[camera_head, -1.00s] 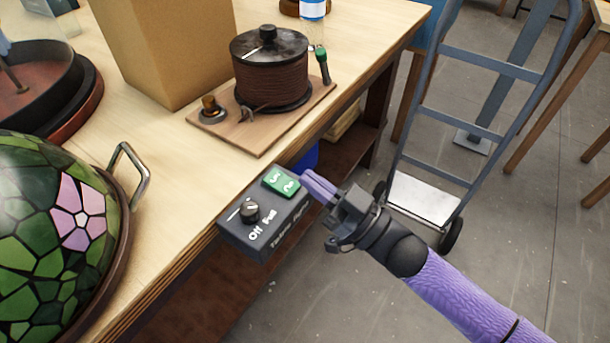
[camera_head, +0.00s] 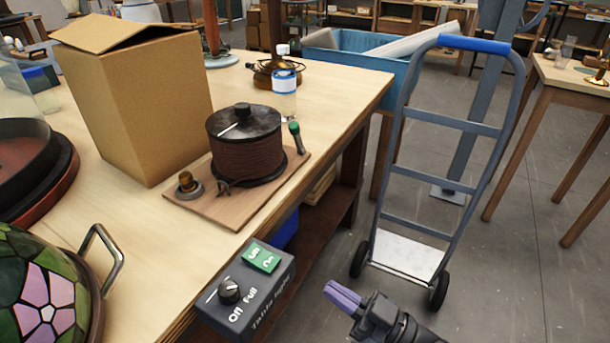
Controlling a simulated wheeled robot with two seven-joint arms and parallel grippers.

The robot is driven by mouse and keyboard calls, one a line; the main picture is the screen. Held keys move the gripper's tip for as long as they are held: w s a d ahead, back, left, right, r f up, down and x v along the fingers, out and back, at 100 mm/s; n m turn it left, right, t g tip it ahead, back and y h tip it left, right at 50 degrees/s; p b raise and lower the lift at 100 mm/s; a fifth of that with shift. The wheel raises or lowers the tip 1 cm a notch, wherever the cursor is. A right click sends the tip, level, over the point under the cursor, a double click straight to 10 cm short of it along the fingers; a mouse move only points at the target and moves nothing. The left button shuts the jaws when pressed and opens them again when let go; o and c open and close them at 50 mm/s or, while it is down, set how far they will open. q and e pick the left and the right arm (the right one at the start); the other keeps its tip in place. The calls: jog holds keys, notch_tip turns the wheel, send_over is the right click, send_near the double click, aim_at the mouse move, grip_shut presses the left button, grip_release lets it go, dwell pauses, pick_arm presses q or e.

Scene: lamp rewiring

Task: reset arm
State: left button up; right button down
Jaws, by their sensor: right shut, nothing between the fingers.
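My right gripper (camera_head: 343,297) shows at the bottom, with its purple fingers closed and empty. It is over the floor, to the right of the control box and apart from it. The dark control box (camera_head: 244,291) is at the table's front edge, with a knob (camera_head: 229,291) and a green switch (camera_head: 262,257). My left gripper is not in view.
The wooden table (camera_head: 140,244) carries a cardboard box (camera_head: 140,105), a cord spool (camera_head: 246,150) on a board and a stained-glass lampshade (camera_head: 40,290). A hand truck (camera_head: 440,130) stands on the floor at right. Floor between it and the table is free.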

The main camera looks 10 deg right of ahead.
jog(key=d+f+m+t+h+p, duration=0.1)
jog(key=d+f+m+h, duration=0.35)
jog(key=f+h, duration=0.55)
jog(key=s+d+f+m+g+h+p, duration=0.1)
jog(key=s+d+f+g+h, duration=0.15)
jog(key=s+f, duration=0.4)
jog(key=s+d+f+m+g+h+p, duration=0.15)
jog(key=s+d+f, duration=0.25)
jog(key=f, duration=0.5)
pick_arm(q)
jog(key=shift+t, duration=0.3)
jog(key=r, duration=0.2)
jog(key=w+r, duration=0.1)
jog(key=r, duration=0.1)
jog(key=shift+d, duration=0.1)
pick_arm(e)
jog(key=s+f+g+h, duration=0.2)
jog(key=s+f+g, duration=0.2)
jog(key=s, duration=0.9)
jog(key=s+d+f+g+h, duration=0.1)
jog(key=s+f+g, duration=0.2)
jog(key=s, duration=1.1)
jog(key=g, duration=0.3)
jog(key=shift+d+f+m+g+h, duration=0.15)
jog(key=shift+f+m+g+h, duration=0.15)
jog(key=shift+f+g+h, duration=0.1)
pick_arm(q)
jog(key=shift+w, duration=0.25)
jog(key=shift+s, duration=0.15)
